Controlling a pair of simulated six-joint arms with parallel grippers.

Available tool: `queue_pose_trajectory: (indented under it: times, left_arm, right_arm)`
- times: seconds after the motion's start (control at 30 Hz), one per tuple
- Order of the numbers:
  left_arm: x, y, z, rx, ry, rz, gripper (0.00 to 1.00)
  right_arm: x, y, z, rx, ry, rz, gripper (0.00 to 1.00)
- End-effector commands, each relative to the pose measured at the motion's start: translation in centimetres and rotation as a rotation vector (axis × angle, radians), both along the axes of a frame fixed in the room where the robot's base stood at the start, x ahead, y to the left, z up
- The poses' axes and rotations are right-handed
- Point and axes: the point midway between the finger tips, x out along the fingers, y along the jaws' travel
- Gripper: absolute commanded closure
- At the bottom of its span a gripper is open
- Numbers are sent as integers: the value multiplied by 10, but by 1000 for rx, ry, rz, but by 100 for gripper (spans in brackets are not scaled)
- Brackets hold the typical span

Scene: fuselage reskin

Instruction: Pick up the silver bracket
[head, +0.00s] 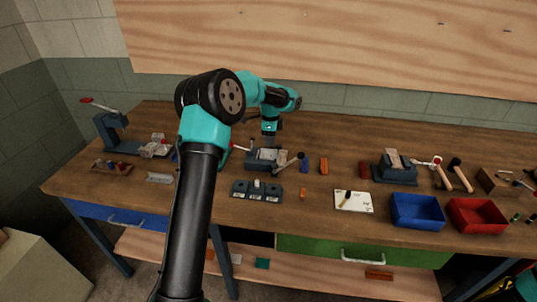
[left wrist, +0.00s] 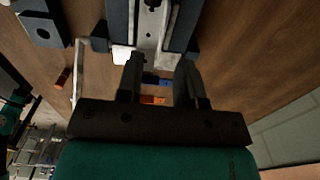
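A small silver bracket (head: 159,178) lies on the workbench at the left, in front of the grey clamp stand. My left gripper (head: 268,148) is well to the right of it, pointing down over a grey vise (head: 262,165) at mid-bench. In the left wrist view the two fingers of my left gripper (left wrist: 160,68) are apart, with nothing held between them. Beyond the fingertips a pale metal part with holes (left wrist: 150,22) sits between dark vise jaws; I cannot tell whether it belongs to the vise. My right gripper is not in view.
A grey block with several recesses (head: 257,191) stands in front of the vise. Blue (head: 417,211) and red (head: 478,215) bins and a white card (head: 353,201) are at the right. A second vise (head: 394,168) stands behind. My left arm covers bench right of the bracket.

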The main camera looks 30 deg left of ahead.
Motion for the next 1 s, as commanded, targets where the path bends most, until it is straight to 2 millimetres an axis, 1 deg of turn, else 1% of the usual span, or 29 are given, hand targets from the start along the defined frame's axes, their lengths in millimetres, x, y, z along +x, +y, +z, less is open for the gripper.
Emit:
queue_pose_trajectory:
  times: [0.27, 0.37, 0.6, 0.7, 1.0]
  left_arm:
    - [0, 0, -2, 0, 1, 0, 66]
    - [0, 1, -11, 0, 2, 1, 66]
    - [1, 1, -43, -1, 2, 1, 66]
    - [1, 1, -50, 0, 1, 1, 66]
    - [1, 1, -51, 0, 0, 1, 66]
  right_arm:
    - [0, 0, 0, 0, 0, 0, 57]
    - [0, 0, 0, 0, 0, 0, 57]
    - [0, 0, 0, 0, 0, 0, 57]
    - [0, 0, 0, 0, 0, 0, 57]
    - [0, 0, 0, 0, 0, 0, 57]
